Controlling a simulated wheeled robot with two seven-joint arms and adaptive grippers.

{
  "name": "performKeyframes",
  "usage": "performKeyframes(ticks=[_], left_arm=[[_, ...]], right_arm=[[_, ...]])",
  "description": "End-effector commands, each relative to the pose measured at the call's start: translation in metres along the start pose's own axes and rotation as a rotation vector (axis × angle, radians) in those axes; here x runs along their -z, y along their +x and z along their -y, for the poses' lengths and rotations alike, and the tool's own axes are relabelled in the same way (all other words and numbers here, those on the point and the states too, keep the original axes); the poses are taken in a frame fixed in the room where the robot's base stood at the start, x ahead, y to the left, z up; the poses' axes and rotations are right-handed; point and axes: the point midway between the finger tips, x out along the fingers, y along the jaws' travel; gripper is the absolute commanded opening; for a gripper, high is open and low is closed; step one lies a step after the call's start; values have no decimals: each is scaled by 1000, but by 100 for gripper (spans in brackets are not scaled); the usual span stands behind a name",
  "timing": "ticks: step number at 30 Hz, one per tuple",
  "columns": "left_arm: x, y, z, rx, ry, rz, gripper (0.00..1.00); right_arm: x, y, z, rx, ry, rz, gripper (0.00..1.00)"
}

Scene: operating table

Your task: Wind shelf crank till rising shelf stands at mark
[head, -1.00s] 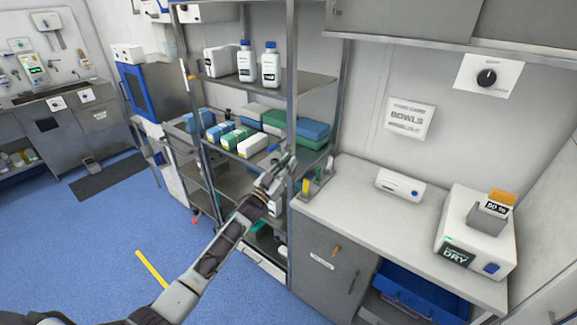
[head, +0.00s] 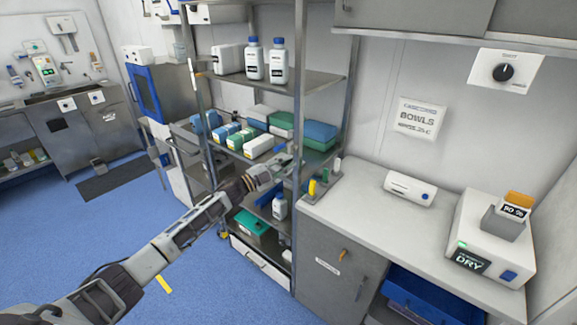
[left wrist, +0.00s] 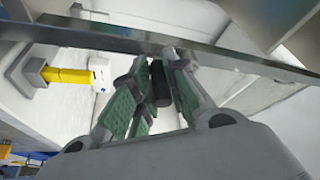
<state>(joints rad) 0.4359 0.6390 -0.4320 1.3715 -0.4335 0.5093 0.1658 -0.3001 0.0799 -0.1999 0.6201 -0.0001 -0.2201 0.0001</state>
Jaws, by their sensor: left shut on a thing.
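The steel shelf rack (head: 300,100) stands in the middle of the head view. A middle shelf (head: 236,158) bears blue, green and white boxes; I cannot tell which shelf is the rising one. My left gripper (head: 285,165) is at the right front post, just below the boxes. In the left wrist view my left gripper (left wrist: 160,85) is shut on a dark cylindrical grip, apparently the crank handle (left wrist: 160,82). The rest of the crank is hidden. My right gripper is out of view.
The upper shelf holds white bottles (head: 279,60). A lower bottle (head: 279,206) stands below my gripper. Right of the rack is a counter (head: 350,205) with a holder of upright coloured pieces (head: 313,188) close to the post. Blue floor (head: 60,235) is open at left.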

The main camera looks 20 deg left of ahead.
Motion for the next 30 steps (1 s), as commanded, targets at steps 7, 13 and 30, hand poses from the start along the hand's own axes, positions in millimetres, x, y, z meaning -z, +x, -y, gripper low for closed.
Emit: performKeyframes(ticks=[7, 13, 30], left_arm=[[-6, -2, 9, -53, 142, 3, 0], [-7, -2, 11, -75, 194, 3, 0], [-7, -2, 11, -78, 205, 3, 29]], right_arm=[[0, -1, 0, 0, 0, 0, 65], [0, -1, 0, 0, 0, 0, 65], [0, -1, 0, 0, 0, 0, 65]])
